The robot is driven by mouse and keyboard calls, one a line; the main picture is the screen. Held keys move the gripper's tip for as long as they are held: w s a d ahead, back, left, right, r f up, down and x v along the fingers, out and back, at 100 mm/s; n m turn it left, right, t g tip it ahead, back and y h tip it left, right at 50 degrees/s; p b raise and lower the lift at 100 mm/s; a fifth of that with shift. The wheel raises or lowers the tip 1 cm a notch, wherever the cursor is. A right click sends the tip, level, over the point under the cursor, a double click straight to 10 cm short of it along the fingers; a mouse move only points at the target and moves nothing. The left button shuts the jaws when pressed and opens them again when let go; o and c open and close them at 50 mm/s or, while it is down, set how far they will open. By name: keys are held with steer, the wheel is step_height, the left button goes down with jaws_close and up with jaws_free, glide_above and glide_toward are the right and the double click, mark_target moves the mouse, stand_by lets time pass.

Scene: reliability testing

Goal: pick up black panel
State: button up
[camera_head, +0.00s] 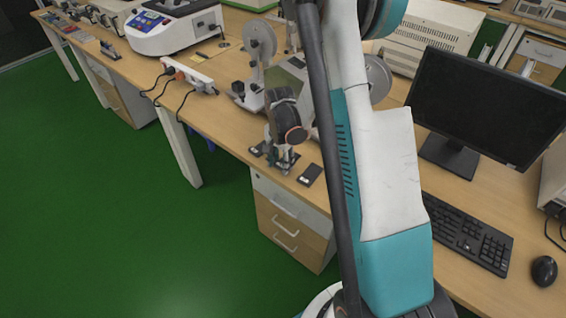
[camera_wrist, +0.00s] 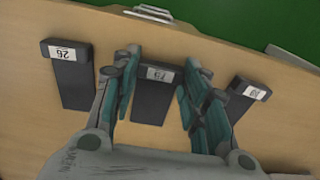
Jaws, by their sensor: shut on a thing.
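In the wrist view three black panels with white number labels are on the wooden desk. The middle black panel (camera_wrist: 152,105) is between the two teal fingers of my gripper (camera_wrist: 160,64), which is shut on it. Another panel (camera_wrist: 72,85) is to the left, labelled 26 upside down, and a third (camera_wrist: 238,102) is to the right, close beside the right finger. In the head view my gripper (camera_head: 283,163) points down at the desk's front edge. One panel (camera_head: 310,174) shows to its right and part of another (camera_head: 257,150) to its left; the held panel is mostly hidden there.
A test device with round discs (camera_head: 260,45) stands behind my gripper, partly hidden by my arm. A white power strip (camera_head: 190,76) with cables is to the left. A monitor (camera_head: 485,105), keyboard (camera_head: 465,235) and mouse (camera_head: 544,270) are to the right. Drawers (camera_head: 290,225) are under the desk.

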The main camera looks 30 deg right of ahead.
steer(key=shift+r, duration=0.1)
step_height(320, 180, up, 20)
steer(key=p, duration=0.7)
steer(key=shift+f, duration=0.2)
steer(key=b, duration=1.1)
glide_above(280, 164)
steer(key=shift+s+f, duration=0.1)
steer(key=shift+f, duration=8.35)
